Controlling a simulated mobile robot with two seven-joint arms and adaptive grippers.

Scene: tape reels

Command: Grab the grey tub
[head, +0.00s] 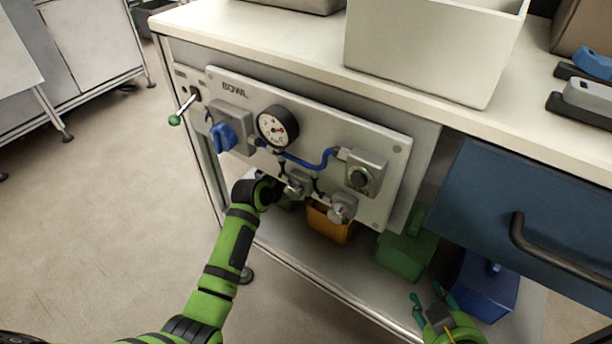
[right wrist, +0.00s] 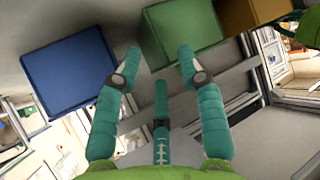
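I cannot make out a grey tub for certain on the lower shelf; the place left of the orange tub (head: 329,223) is mostly hidden by my left arm and the panel. My left arm reaches in under the panel, and its gripper is hidden behind the fittings there. My right gripper (head: 432,300) is low in front of the shelf, between the green tub (head: 402,256) and the blue tub (head: 485,287). In the right wrist view its fingers (right wrist: 158,75) are spread and empty, apart from the green tub (right wrist: 181,37) and the blue tub (right wrist: 65,75).
A panel (head: 320,112) with a gauge (head: 277,126), valves and a green-tipped lever (head: 183,108) hangs over the shelf. A blue drawer (head: 530,205) with a dark handle is at right. A large pale bin (head: 425,50) stands on the worktop. The floor at left is clear.

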